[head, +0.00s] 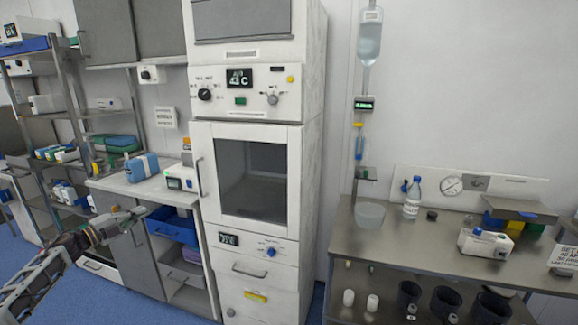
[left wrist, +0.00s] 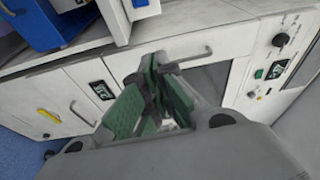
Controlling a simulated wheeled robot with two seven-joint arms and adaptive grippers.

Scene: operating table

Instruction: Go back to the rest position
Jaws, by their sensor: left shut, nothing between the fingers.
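My left gripper (head: 139,213) is at the left of the head view, in front of the low counter with the blue bin. Its fingers are shut and hold nothing. In the left wrist view the left gripper (left wrist: 160,100) shows its green finger pads close together, with the white cabinet's door and handle beyond the fingertips. I cannot tell from the views whether the fingers touch anything. My right gripper is not in view.
A tall white cabinet (head: 310,150) with a dark window stands in the middle. A blue bin (head: 172,228) sits in the low counter (head: 125,188). A metal shelf rack (head: 68,90) is at the left.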

